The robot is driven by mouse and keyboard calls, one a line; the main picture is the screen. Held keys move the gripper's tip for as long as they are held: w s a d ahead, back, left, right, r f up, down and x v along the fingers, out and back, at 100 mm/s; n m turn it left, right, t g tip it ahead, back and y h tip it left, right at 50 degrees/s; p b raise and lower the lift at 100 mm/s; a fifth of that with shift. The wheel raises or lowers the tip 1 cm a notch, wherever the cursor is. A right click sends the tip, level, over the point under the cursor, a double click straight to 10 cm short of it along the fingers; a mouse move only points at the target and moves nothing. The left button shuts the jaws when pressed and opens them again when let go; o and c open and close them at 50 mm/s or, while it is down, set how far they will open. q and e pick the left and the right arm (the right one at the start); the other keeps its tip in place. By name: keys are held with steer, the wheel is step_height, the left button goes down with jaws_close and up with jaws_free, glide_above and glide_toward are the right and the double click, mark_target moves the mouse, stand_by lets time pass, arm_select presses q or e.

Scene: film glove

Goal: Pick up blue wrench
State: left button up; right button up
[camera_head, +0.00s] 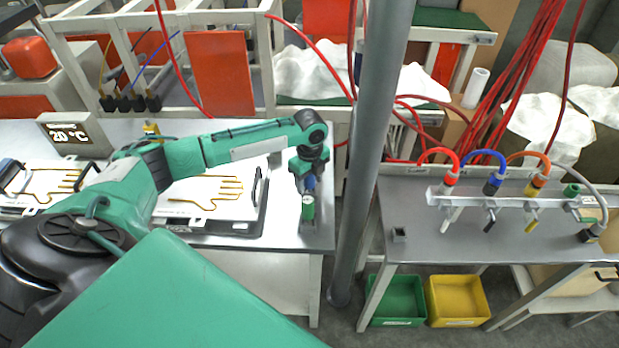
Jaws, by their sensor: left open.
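A small blue piece (310,184), which looks like the handle of the blue wrench, stands at the right end of the left table. My left gripper (308,180) points down over it, open, with its fingers close around it. I cannot tell whether they touch it. Most of the blue piece is hidden by the gripper and by a green handle-like piece (308,208) standing just in front. My right gripper is not in view.
Plates with glove outlines (205,205) lie on the left table (290,240). A grey vertical pole (362,170) stands close to the right of the gripper. The right table (440,245) carries a rail with red, blue and orange hoses (487,155). Green (398,300) and yellow (457,298) bins stand below.

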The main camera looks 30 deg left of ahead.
arm_select(q)
steer(key=c, duration=1.1)
steer(key=shift+r, duration=0.1)
steer(key=shift+r, duration=0.5)
steer(key=shift+r+b, duration=1.85)
steer(key=shift+r, duration=7.65)
